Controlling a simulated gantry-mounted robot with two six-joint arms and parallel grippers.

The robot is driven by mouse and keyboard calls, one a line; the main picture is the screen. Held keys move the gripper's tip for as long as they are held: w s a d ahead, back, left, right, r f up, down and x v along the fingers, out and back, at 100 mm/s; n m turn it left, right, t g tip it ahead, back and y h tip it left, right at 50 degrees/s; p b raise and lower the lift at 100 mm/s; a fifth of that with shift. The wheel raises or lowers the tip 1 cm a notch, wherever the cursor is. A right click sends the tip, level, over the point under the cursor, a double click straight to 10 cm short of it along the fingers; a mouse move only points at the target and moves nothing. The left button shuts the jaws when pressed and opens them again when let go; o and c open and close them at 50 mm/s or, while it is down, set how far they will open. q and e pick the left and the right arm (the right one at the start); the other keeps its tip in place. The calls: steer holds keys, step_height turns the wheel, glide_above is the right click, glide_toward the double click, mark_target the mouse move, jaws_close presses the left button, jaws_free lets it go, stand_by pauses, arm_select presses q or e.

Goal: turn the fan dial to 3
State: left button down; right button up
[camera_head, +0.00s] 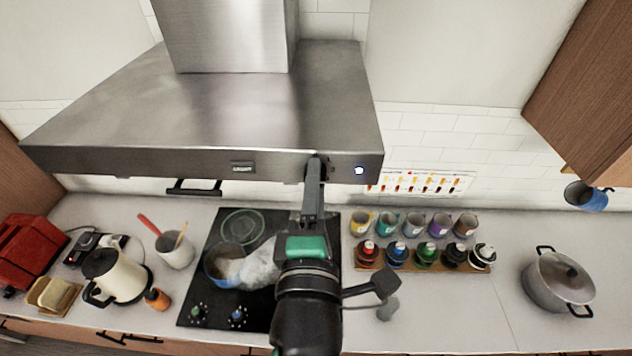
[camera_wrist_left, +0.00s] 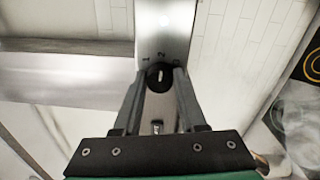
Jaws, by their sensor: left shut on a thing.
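The range hood (camera_head: 200,110) is a brushed-metal canopy above the stove, and its front band carries the fan dial. The fan dial (camera_wrist_left: 158,76) is a small dark round knob in the left wrist view, with small number marks around its upper side; which mark it points to is too small to tell. My left gripper (camera_head: 315,162) is at the hood's front band, right of its middle, and hides the dial in the head view. In the left wrist view its fingers (camera_wrist_left: 160,80) are closed on the dial from both sides. My right gripper is not in view.
A small lit round light (camera_head: 359,170) sits right of the dial on the band. Below are a black cooktop (camera_head: 200,275) with a pan and steam, a kettle (camera_head: 115,275), a rack of bottles (camera_head: 425,257) and a lidded pot (camera_head: 557,280). The air in front is free.

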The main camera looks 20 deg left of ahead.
arm_select(q)
steer(key=shift+m, duration=4.1)
steer(key=shift+c, duration=2.3)
jaws_free()
steer(key=b+v, duration=0.1)
steer(key=v, duration=1)
steer(key=shift+s, duration=0.4)
